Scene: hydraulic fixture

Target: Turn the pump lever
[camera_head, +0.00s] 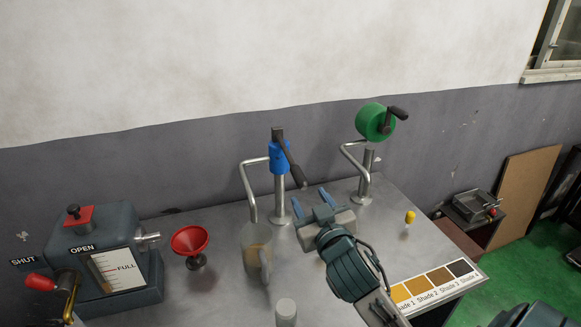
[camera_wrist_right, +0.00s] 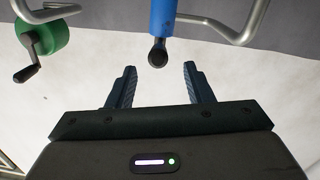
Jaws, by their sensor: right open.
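A blue pump (camera_head: 279,157) stands on a steel post with a bent silver spout, at the back middle of the bench. Its black lever (camera_head: 291,166) slants down to the right. My right gripper (camera_head: 312,201) is open and empty, in front of and below the lever's end. In the right wrist view, the blue pump (camera_wrist_right: 163,17) is at the top, and the round lever end (camera_wrist_right: 157,52) appears centred between the open fingertips (camera_wrist_right: 160,70), just beyond them. I see no contact. A green pump (camera_head: 375,122) with a black crank stands at the right. My left gripper is not in view.
A clear jug (camera_head: 256,250) with amber liquid stands near the blue pump's spout. A red funnel (camera_head: 189,240), a grey tank box (camera_head: 105,227), a white-capped item (camera_head: 286,311), a yellow knob (camera_head: 409,217) and a shade chart (camera_head: 431,284) are around the metal bench (camera_head: 212,285).

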